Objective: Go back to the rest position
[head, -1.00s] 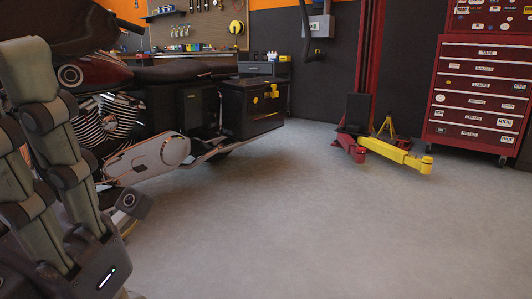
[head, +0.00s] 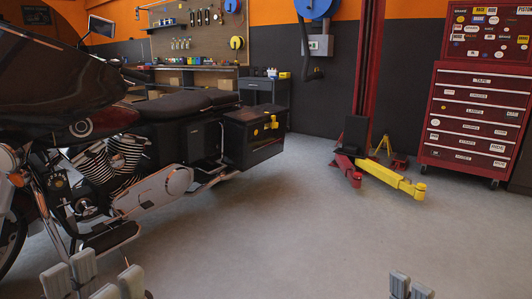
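My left gripper (head: 95,279) shows at the bottom left edge. Its grey finger tips point up with a gap between them, and I see nothing held there. My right gripper (head: 410,287) just enters at the bottom edge, right of the middle. Only its finger tips show, so I cannot tell whether it is open or shut. Both grippers are over the grey floor in the picture, with the rest of the arms below the frame.
A dark motorcycle (head: 165,112) with a side case (head: 254,137) fills the left. A red lift post (head: 369,62) with a yellow arm (head: 392,178) stands at the back right. A red tool cabinet (head: 476,118) is far right. The middle floor (head: 290,230) is clear.

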